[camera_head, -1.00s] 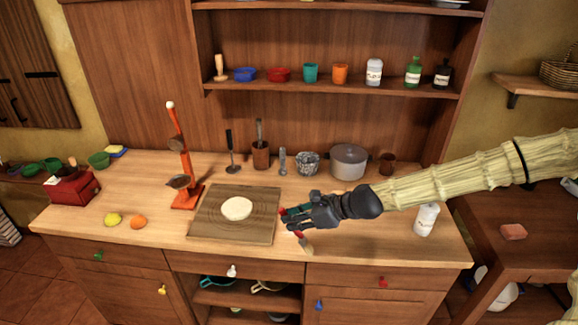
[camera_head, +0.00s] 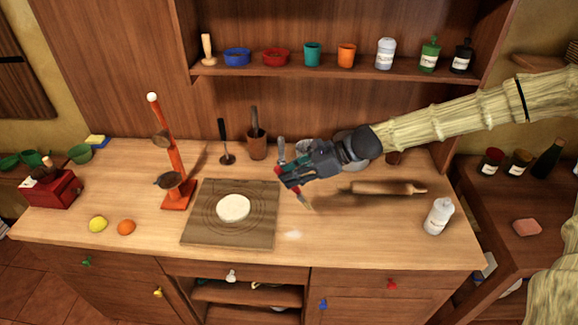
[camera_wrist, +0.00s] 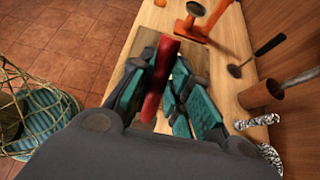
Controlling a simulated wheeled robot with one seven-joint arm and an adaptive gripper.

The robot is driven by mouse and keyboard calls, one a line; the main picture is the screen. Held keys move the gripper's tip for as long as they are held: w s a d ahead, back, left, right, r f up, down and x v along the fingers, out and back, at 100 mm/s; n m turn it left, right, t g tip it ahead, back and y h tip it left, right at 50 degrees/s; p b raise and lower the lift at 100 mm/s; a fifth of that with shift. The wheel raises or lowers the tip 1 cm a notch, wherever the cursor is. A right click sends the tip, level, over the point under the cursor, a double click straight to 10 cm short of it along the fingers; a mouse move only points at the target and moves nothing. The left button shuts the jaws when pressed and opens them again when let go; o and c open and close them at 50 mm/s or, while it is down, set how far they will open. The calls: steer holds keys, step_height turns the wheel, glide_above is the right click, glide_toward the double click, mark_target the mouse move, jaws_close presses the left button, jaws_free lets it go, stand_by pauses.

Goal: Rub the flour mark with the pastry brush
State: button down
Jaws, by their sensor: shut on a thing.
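The pastry brush shows a red handle and a pale bristle end (camera_head: 305,202) pointing down. My gripper (camera_head: 286,178) is shut on its handle, and the red handle (camera_wrist: 161,78) shows between the teal finger pads in the wrist view. The flour mark (camera_head: 292,235) is a faint whitish patch on the wooden counter (camera_head: 345,245), right of the board's lower right corner. The bristles appear above and behind the mark, apart from it. The bristle end is hidden in the wrist view.
A wooden board (camera_head: 200,228) with a round of dough (camera_head: 233,207) lies left of the mark. A rolling pin (camera_head: 385,188) lies behind right, and a white bottle (camera_head: 439,216) stands at the right. An orange stand (camera_head: 179,192) is at the left. The counter front is clear.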

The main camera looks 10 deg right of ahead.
steer(key=shift+f, duration=0.2)
steer(key=shift+s+f+b, duration=0.25)
steer(key=shift+f+b, duration=0.2)
steer(key=shift+b, duration=0.2)
steer(key=f+b, duration=0.2)
steer(key=f, duration=0.1)
steer(key=shift+w+d+f, duration=0.1)
steer(key=shift+w, duration=0.1)
steer(key=shift+s+f+b, duration=0.1)
steer(key=shift+b, duration=0.25)
